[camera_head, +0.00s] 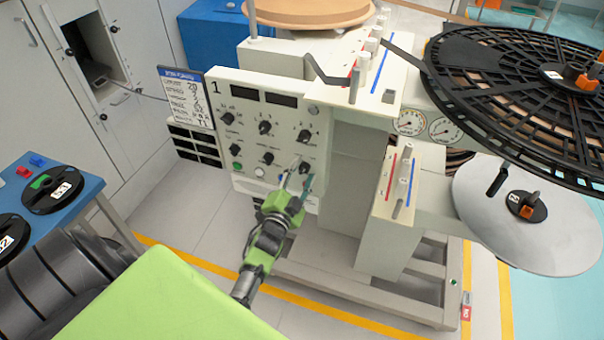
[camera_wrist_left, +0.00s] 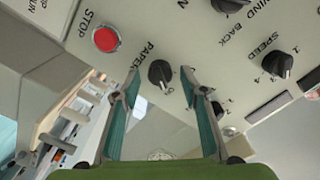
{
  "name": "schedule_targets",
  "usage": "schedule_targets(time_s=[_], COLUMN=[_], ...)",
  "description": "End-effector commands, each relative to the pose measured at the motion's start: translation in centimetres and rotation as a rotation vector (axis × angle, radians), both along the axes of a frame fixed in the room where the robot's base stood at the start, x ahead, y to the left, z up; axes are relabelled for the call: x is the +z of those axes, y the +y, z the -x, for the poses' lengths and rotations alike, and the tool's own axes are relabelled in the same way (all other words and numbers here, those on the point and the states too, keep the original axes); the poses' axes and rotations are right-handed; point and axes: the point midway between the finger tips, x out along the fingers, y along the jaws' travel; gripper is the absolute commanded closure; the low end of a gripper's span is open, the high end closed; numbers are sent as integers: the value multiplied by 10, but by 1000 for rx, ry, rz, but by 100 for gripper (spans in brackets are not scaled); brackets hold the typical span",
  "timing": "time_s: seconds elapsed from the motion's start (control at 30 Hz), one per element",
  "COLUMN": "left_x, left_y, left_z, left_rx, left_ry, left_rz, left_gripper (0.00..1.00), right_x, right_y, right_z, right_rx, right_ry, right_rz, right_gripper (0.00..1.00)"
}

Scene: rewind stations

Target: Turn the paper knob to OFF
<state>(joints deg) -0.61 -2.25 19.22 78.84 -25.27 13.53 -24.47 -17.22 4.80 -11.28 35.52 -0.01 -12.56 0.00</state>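The paper knob (camera_wrist_left: 160,73) is a black round knob on the white control panel (camera_head: 222,87), beside the printed word PAPER. In the left wrist view its pale pointer mark faces down toward partly readable lettering, so I cannot tell its setting. My left gripper (camera_head: 296,186) is at the lower right of the panel. In the left wrist view its two teal-padded fingers (camera_wrist_left: 163,80) are apart, one on each side of the knob. I see no clear contact with it. In the head view the gripper partly covers this corner of the panel. My right gripper is not in view.
A red STOP button (camera_wrist_left: 105,39) and a SPEED knob (camera_wrist_left: 277,64) are near the paper knob. Several other knobs fill the panel. A white box post (camera_head: 376,236) and large black reel (camera_head: 490,60) stand to the right. A blue table (camera_head: 88,188) is at left.

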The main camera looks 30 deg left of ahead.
Motion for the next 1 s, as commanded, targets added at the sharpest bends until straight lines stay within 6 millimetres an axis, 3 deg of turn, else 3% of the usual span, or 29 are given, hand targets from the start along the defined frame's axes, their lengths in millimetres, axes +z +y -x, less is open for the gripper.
schedule_targets(time_s=[0.07, 0.2, 0.23, 0.67, 1.0], left_x=[0, 0, 0, 1, 1], left_y=[0, 0, 0, 0, 0], left_z=[0, 0, 0, 0, 1], left_rx=[0, 0, 0, -1, -1], left_ry=[0, 0, 0, -14, -72], left_rz=[0, 0, 0, 61, 309], left_gripper=[60, 97, 99, 99, 99], right_x=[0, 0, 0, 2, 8], right_y=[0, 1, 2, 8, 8], right_z=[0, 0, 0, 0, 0], right_rx=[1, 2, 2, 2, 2], right_ry=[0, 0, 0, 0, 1], right_rz=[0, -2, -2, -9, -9], right_gripper=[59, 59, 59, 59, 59])
